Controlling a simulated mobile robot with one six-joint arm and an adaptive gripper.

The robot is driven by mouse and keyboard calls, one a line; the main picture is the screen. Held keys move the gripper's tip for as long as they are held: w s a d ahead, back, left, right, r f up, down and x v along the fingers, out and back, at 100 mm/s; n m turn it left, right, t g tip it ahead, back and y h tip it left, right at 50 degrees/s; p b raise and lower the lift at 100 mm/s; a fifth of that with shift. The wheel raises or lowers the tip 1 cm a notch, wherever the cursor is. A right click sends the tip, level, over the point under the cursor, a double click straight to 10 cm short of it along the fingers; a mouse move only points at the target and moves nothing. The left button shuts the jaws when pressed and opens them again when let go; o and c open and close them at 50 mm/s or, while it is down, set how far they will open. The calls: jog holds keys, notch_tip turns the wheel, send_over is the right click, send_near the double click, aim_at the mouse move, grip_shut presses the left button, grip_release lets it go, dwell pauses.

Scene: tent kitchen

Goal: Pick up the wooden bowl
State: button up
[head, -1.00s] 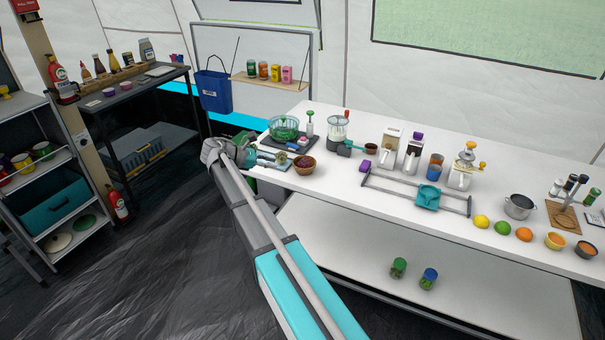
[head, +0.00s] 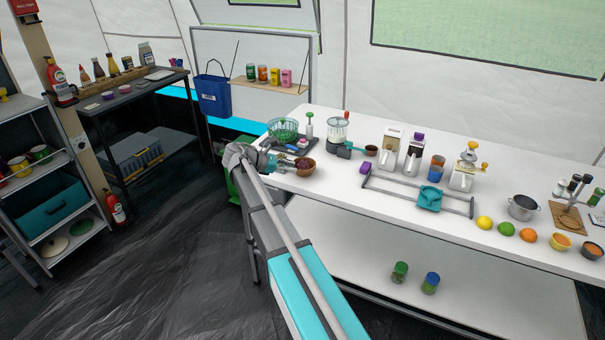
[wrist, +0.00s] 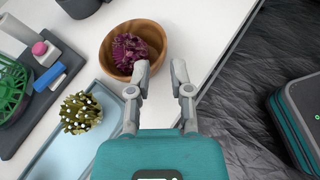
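The wooden bowl (head: 312,170) stands upright near the left front corner of the white table in the head view. In the wrist view the bowl (wrist: 154,37) is brown and round, with a dark purple leafy thing (wrist: 128,51) inside against its left side. My gripper (wrist: 160,67) is open, its two fingertips apart. The left fingertip overlaps the bowl's near rim in the picture and the right one is just off its right edge; whether they touch cannot be told. Nothing is seen between the fingers. In the head view my gripper (head: 285,166) is small and partly hidden by my wrist.
A pale blue tray (wrist: 50,140) holding a spiky green-yellow thing (wrist: 80,113) lies left of my gripper. A dark board (wrist: 50,85) and green basket (head: 284,129) are beyond. The table edge falls away on the right, near a teal-sided box (wrist: 300,115).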

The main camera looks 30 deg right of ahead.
aim_at(310, 170)
jog(key=shift+s+d+f, duration=0.15)
jog(key=shift+d+f, duration=0.1)
jog(key=shift+d, duration=0.4)
jog(key=shift+b+x, duration=0.95)
jog(key=shift+x, duration=1.65)
jog(key=shift+r, duration=0.15)
jog(key=shift+c, duration=0.3)
grip_shut()
